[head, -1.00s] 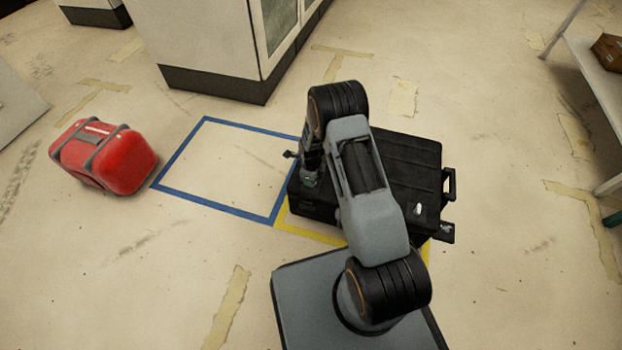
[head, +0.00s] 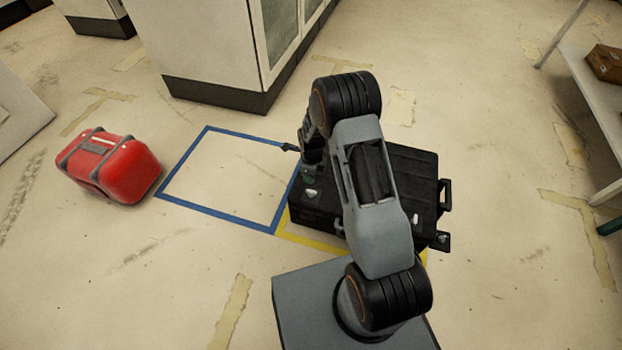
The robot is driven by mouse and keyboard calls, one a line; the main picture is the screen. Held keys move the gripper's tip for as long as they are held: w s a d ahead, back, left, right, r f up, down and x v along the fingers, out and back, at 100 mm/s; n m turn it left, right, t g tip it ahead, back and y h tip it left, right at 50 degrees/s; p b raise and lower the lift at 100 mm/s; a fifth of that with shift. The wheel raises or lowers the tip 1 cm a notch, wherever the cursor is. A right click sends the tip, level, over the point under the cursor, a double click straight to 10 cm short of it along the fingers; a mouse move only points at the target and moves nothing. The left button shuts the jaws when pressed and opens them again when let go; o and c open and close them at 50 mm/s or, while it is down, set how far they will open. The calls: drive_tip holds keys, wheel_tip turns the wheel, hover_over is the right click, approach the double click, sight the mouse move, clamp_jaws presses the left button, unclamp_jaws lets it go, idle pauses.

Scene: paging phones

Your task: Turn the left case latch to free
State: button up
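The black case (head: 412,170) lies flat on the floor, partly hidden behind my arm. Its left latch (head: 311,194) shows as a small pale piece near the front left corner; it is too small to tell its turn angle for sure. A second pale latch (head: 415,218) sits near the front right. My gripper (head: 308,174) points down just behind the left latch in the picture and looks apart from it. Its fingers are small and dark, so I cannot tell whether they are open or shut.
The case stands in a yellow-taped area (head: 312,241). An empty blue-taped square (head: 215,207) lies to its left, with a red case (head: 125,172) beyond. A cabinet (head: 205,45) stands behind. A shelf (head: 585,85) with a brown box (head: 604,62) is at right.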

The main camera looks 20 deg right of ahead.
drive_tip(key=shift+r+p, duration=0.35)
drive_tip(key=shift+r, duration=1.25)
drive_tip(key=s+r+n+t+p, duration=0.15)
drive_tip(key=r+n+p, duration=0.3)
drive_tip(key=r, duration=0.75)
drive_tip(key=s+r+n+p, duration=0.3)
drive_tip(key=r+p, duration=0.3)
drive_tip(key=r, duration=0.6)
drive_tip(key=s+r+n+p, duration=0.2)
drive_tip(key=r+n+p, duration=0.3)
drive_tip(key=r, duration=0.7)
drive_tip(key=s+r+n+t+p, duration=0.1)
drive_tip(key=s+r+n+p, duration=0.5)
drive_tip(key=r, duration=0.5)
drive_tip(key=s+r+n+t+p, duration=0.1)
drive_tip(key=s+r+n+p, duration=0.5)
drive_tip(key=r, duration=0.5)
drive_tip(key=s+p, duration=0.2)
drive_tip(key=shift+s+a+n, duration=0.25)
drive_tip(key=shift+s+n, duration=0.05)
drive_tip(key=shift+n, duration=0.05)
drive_tip(key=shift+a, duration=0.1)
